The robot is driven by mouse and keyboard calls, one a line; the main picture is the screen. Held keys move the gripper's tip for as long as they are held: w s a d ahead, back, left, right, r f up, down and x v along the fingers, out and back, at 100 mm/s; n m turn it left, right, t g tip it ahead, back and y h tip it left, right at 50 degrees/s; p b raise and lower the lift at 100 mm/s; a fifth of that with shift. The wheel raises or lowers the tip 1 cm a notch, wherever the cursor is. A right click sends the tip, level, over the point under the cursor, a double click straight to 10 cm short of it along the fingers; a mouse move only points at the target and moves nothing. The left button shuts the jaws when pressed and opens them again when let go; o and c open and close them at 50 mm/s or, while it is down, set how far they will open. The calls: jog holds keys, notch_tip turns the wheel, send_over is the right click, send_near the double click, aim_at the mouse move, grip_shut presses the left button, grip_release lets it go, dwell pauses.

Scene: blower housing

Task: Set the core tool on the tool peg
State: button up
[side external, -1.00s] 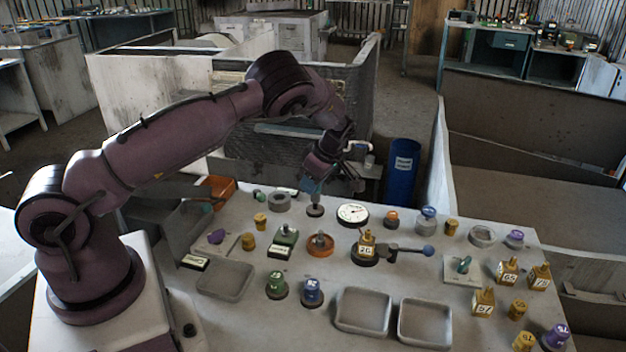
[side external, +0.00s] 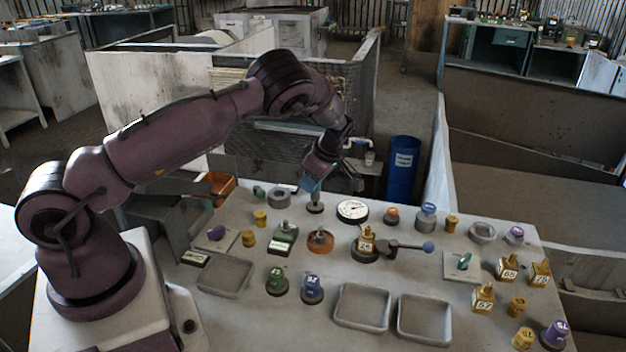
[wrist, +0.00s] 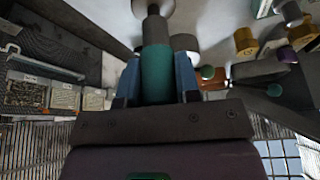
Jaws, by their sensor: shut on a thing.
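The core tool, a teal cylinder with a grey shank, shows between my fingers in the wrist view (wrist: 156,72). My gripper (side external: 318,186) is shut on its teal part, with a blue finger on each side (wrist: 156,88). In the side view the tool (side external: 316,197) hangs roughly upright below the fingers, at the back of the table. Its lower end meets or sits just above a small dark round base (side external: 315,209), which may be the tool peg. I cannot tell whether it is seated, as the contact is too small to see.
A white dial gauge (side external: 352,211) lies close to the right of the tool and a grey ring (side external: 279,198) to its left. An orange round holder (side external: 320,241) stands in front. Empty trays (side external: 362,307) lie at the table's front. A blue bin (side external: 402,170) stands behind the table.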

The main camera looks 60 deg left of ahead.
jog(key=shift+f, duration=0.95)
jog(key=o, duration=1.4)
jog(key=shift+r, duration=3.75)
